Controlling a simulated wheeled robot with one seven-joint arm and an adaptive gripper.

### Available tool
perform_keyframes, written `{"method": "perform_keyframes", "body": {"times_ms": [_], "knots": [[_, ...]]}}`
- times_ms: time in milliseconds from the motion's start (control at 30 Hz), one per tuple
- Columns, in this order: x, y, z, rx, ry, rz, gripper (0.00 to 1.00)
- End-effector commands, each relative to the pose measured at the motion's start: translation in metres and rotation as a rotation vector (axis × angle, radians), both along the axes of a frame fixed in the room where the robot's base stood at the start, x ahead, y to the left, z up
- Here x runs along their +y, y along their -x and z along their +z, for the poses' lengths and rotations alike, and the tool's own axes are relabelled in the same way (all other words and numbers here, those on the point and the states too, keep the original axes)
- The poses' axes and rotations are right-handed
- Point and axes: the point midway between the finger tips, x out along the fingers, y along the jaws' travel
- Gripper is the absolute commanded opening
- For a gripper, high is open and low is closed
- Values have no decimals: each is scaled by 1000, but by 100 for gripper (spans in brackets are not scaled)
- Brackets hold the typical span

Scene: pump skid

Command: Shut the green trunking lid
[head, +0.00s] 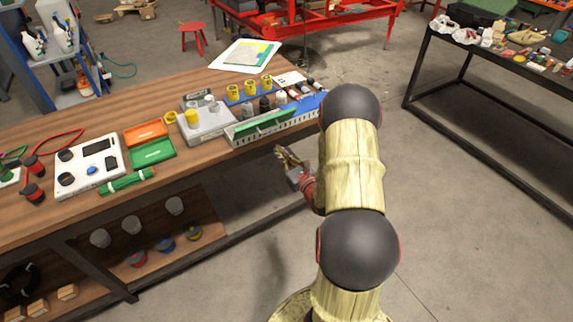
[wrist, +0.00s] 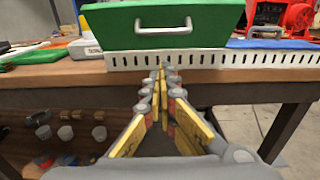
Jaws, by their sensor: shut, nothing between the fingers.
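The green trunking lid (head: 265,123) is tilted up on the white slotted trunking (head: 292,127) at the bench's front edge. In the wrist view the lid (wrist: 205,24) shows its green face and a pale bar handle (wrist: 163,30) above the slotted front of the trunking (wrist: 215,61). My gripper (head: 281,152) is in front of the bench edge, short of the trunking. In the wrist view its yellow fingers (wrist: 161,72) are together and empty, pointing at the trunking below the handle. Whether the fingertips touch the trunking I cannot tell.
Behind the trunking stand yellow cups (head: 249,87) and dark and white knobs on a blue mat. Left are a grey box (head: 207,122), orange and green trays (head: 152,153) and a white control box (head: 90,166).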

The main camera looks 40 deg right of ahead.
Motion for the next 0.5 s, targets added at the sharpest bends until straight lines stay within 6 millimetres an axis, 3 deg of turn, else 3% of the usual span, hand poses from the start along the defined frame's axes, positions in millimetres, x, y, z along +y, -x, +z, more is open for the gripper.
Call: {"method": "perform_keyframes", "body": {"times_ms": [67,200,500], "knots": [[-2,-15,-2,-2,1,3,0],[-6,-28,15,-2,1,2,0],[-9,-39,27,0,-1,0,0]]}}
